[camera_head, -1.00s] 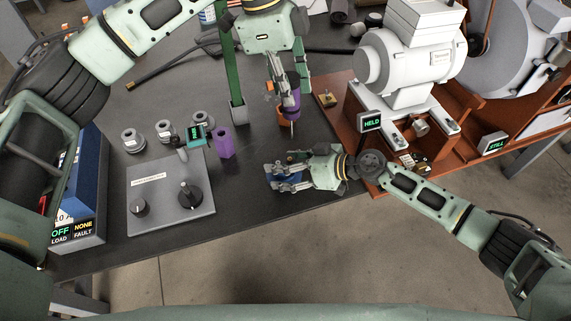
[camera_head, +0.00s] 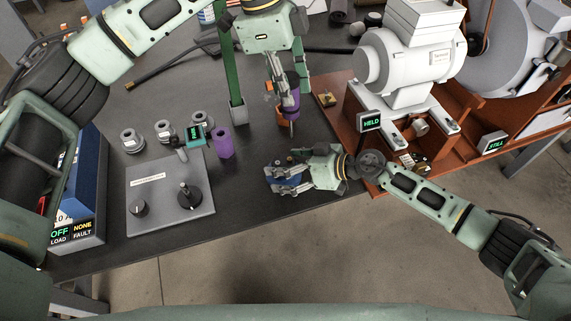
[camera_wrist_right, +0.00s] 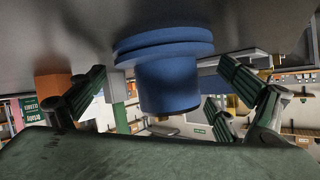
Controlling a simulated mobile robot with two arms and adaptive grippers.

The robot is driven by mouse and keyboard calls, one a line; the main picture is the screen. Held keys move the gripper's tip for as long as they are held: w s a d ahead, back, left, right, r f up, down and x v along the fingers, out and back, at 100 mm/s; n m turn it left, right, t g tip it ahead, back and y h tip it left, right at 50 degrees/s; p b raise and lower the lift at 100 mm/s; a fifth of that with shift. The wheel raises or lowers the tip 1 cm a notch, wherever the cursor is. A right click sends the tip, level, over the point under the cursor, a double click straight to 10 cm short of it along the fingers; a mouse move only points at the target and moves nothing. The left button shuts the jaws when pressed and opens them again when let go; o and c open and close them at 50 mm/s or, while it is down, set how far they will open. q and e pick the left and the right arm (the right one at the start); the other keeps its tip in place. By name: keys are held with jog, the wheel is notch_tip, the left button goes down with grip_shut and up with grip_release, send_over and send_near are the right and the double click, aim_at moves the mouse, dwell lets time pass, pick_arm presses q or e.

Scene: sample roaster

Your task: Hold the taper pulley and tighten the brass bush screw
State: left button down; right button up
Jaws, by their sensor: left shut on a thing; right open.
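The blue stepped pulley (camera_wrist_right: 170,75) shows large in the right wrist view, with wide flanges and a narrower hub against the grey bench top. In the head view it shows as a blue patch (camera_head: 286,173), partly covered by my right gripper (camera_head: 280,180). The right fingers are open, one on each side of the pulley with gaps. A small brownish tip at the hub's end may be the brass bush screw; I cannot tell.
An orange block (camera_head: 282,117) stands beside the driver. A purple cylinder (camera_head: 224,142), several grey pulleys (camera_head: 164,131) and a grey knob panel (camera_head: 150,210) are on the left. The white motor (camera_head: 410,60) on its red-brown base, with a HELD display (camera_head: 371,121), stands right.

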pick_arm(q)
jog(key=shift+r, duration=0.15)
jog(key=shift+r+p, duration=0.75)
jog(key=shift+p, duration=0.1)
pick_arm(e)
jog(key=shift+r, duration=0.3)
